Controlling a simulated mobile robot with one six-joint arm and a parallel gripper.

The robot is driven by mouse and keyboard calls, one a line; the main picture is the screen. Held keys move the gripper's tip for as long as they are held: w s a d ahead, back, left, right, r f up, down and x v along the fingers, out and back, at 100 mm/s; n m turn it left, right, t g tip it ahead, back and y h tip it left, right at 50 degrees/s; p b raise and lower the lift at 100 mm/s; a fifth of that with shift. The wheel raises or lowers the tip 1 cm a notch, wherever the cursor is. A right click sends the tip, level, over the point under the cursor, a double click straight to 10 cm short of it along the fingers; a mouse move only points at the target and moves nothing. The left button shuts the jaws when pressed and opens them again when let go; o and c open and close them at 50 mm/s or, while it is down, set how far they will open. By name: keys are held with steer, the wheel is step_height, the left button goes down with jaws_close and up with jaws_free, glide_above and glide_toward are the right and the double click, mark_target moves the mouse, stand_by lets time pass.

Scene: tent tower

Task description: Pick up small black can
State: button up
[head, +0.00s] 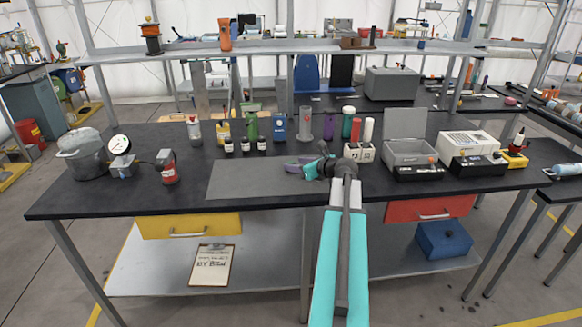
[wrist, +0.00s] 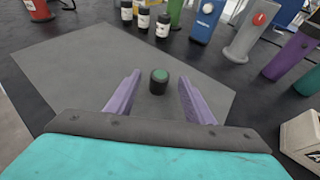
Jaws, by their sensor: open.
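The small black can (wrist: 158,82) has a green top and stands upright on the grey mat (wrist: 75,75), as the wrist view shows. My gripper (wrist: 160,77) is open, with its two purple fingers apart on the left and right of the can. Neither finger visibly touches it. In the head view my gripper (head: 297,165) is low over the grey mat (head: 240,180) on the black bench. I cannot make out the can in the head view.
Several small white-labelled bottles (head: 245,144) stand behind the mat. A blue container (head: 279,127) and a grey cylinder (head: 305,123) stand beyond them. A white block (head: 359,152) is to the right. The mat's left part is clear.

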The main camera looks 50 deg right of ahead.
steer(key=shift+x, duration=1.1)
steer(key=c, duration=1.1)
steer(key=shift+r, duration=0.1)
steer(key=shift+r, duration=1.35)
steer(key=s, duration=0.5)
steer(key=s+a+r+b, duration=0.1)
steer(key=s, duration=0.4)
steer(key=s+r+b, duration=0.1)
steer(key=s, duration=0.5)
steer(key=shift+a, duration=0.2)
